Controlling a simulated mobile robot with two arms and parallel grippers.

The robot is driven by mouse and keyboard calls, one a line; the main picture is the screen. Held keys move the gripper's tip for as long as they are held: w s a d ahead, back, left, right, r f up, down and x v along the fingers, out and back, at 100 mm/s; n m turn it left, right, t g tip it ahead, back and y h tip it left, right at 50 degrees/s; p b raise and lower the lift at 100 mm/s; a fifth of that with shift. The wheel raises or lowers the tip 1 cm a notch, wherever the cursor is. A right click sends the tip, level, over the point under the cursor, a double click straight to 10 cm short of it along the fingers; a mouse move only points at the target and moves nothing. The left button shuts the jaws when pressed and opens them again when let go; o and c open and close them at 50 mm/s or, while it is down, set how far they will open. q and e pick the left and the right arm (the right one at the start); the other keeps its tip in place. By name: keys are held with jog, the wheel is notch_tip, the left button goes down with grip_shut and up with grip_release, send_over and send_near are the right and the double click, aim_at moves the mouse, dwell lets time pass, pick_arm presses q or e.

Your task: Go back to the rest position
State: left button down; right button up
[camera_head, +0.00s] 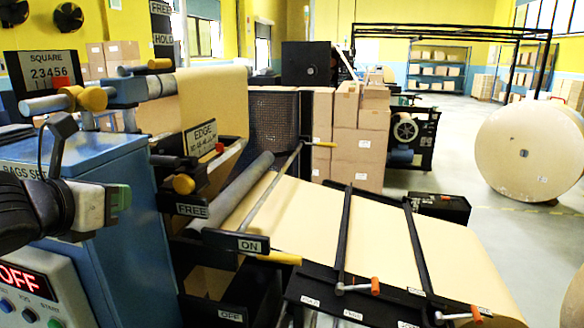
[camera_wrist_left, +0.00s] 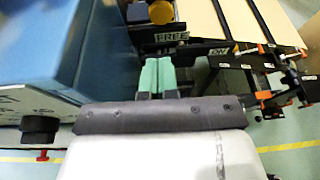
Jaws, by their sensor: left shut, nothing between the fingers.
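My left gripper (camera_head: 119,197) is at the left of the head view, beside the blue machine cabinet (camera_head: 142,250). Its green fingertips also show in the left wrist view (camera_wrist_left: 157,75), side by side and closed with nothing between them. It appears apart from the cabinet, and no handle is in its grip. My right gripper is in neither view.
A kraft paper web (camera_head: 300,215) runs over the machine's rollers, with an ON plate (camera_head: 250,245) on a lever. A red OFF display (camera_head: 22,279) sits at lower left. Cardboard boxes (camera_head: 358,140) stand behind.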

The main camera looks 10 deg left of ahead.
pick_arm(q)
jog(key=w+d+f+n+g+h, duration=0.1)
jog(key=d+f+n+g, duration=0.1)
jog(key=d+f+n, duration=0.5)
jog(key=d+f+n+g+h, duration=0.1)
jog(key=d+f, duration=0.3)
jog(key=f, duration=0.7)
jog(key=s+d+f+n+g, duration=0.1)
jog(key=s+d+f+n, duration=0.15)
jog(key=f+n, duration=0.25)
jog(key=s+d+f+n+g, duration=0.1)
jog(key=s+f+n, duration=0.2)
jog(key=f+n, duration=0.15)
jog(key=s+a+f+n+g+y, duration=0.3)
jog(key=s+f+n+g, duration=0.2)
jog(key=s+f+n, duration=1.1)
notch_tip(320, 180, down, 28)
jog(key=s+n+g+b, duration=0.1)
jog(key=s+g+b, duration=0.1)
jog(key=s, duration=0.1)
jog(key=s+a+f+g+b, duration=0.1)
jog(key=s+a+f, duration=0.1)
jog(key=s+f, duration=1.3)
jog(key=shift+a+f+y, duration=0.2)
jog(key=shift+f+y, duration=0.2)
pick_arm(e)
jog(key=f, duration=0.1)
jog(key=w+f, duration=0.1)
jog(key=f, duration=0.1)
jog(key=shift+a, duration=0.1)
